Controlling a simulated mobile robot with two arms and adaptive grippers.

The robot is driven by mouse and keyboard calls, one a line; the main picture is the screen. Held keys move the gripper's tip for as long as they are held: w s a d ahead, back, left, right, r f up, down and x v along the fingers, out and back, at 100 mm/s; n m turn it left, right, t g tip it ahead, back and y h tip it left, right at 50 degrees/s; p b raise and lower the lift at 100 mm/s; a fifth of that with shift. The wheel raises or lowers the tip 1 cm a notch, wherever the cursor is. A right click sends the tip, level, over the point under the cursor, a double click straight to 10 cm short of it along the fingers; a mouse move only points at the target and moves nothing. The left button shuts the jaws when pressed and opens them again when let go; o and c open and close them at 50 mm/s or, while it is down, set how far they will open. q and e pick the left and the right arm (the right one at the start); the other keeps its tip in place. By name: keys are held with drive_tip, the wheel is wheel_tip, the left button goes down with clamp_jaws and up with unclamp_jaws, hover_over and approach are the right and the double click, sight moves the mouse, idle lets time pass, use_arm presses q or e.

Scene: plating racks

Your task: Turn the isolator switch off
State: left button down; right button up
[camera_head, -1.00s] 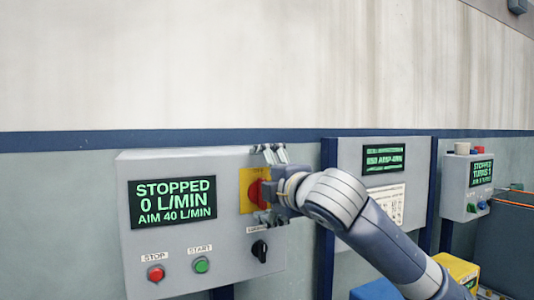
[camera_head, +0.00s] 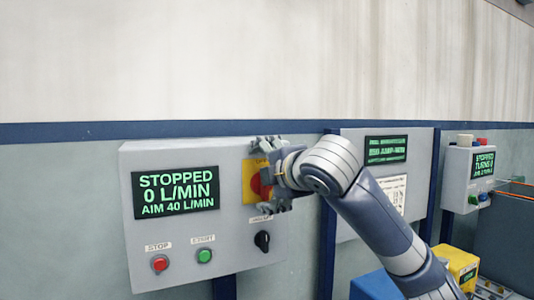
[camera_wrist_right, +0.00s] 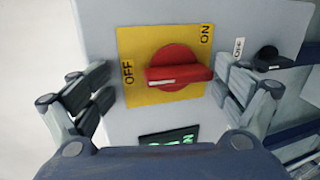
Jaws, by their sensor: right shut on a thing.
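The red isolator switch (camera_head: 257,186) sits on a yellow plate (camera_head: 249,176) at the right of the grey control box. In the right wrist view its red handle (camera_wrist_right: 179,74) lies level across the picture, its white mark at the end towards the OFF label (camera_wrist_right: 129,72). The ON label (camera_wrist_right: 205,34) is at the plate's upper right corner. My right gripper (camera_head: 270,176) is shut on the switch handle, with one finger on either side (camera_wrist_right: 160,95). It hides part of the switch in the head view. My left gripper is not in view.
The box's display (camera_head: 176,192) reads STOPPED, 0 L/MIN, AIM 40 L/MIN. Below are a red stop button (camera_head: 160,263), a green start button (camera_head: 205,256) and a black knob (camera_head: 262,241), close under my gripper. Another panel (camera_head: 350,170) stands behind my right arm.

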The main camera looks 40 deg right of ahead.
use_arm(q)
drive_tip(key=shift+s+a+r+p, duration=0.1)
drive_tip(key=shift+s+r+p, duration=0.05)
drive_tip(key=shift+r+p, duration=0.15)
use_arm(e)
drive_tip(key=f+v, duration=0.2)
drive_tip(key=v, duration=1.1)
drive_tip(key=shift+s+a+t, duration=0.3)
drive_tip(key=shift+s+a, duration=0.05)
drive_tip(key=shift+a, duration=0.05)
